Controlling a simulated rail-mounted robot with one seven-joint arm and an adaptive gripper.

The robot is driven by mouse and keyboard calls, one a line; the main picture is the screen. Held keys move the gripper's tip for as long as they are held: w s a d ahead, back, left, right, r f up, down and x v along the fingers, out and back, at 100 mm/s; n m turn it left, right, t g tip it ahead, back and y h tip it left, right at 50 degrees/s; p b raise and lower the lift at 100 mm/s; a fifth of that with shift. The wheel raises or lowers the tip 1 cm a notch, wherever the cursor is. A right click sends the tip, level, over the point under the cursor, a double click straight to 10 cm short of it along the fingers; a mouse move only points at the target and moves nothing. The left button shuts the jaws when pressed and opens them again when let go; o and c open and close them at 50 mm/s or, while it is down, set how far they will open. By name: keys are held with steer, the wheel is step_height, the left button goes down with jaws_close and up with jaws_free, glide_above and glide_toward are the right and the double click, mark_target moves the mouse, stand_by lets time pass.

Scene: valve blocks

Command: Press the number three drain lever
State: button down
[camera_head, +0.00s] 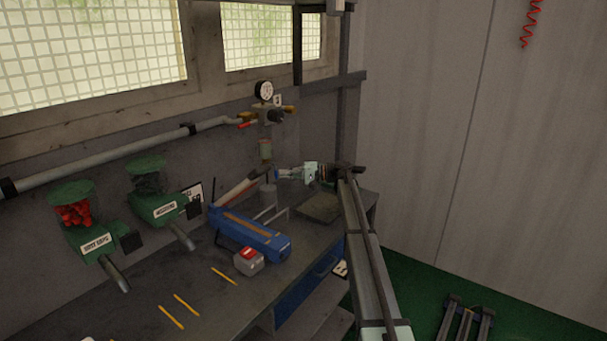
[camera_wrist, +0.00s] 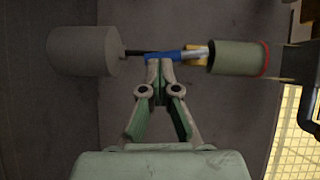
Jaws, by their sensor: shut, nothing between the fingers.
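A wall-mounted valve block (camera_head: 270,115) with a round white gauge stands at the back, and a greenish bowl (camera_head: 265,150) hangs under it. In the wrist view the bowl (camera_wrist: 236,58) has a red ring and a yellowish fitting at its end. A small blue lever (camera_wrist: 180,56) sits by that fitting; it looks like the drain lever, but I cannot read a number. My gripper (camera_head: 278,172) comes in from the right, just below the bowl. In the wrist view my gripper (camera_wrist: 161,62) is shut, its tips right at the blue lever; I cannot tell if they touch.
A grey cylinder (camera_wrist: 83,50) stands below the lever with a dark rod above it. A blue toolbox (camera_head: 245,235), a small red-and-grey box (camera_head: 248,262) and yellow pencils (camera_head: 171,317) lie on the bench.

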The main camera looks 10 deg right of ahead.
steer(key=shift+s+a+f, duration=0.1)
steer(key=shift+a+f, duration=0.05)
steer(key=shift+a, duration=0.1)
stand_by(0.7)
steer(key=d+b, duration=0.3)
steer(key=d, duration=1)
steer(key=shift+s+d+r, duration=0.15)
steer(key=shift+s+r, duration=0.05)
steer(key=shift+r, duration=0.25)
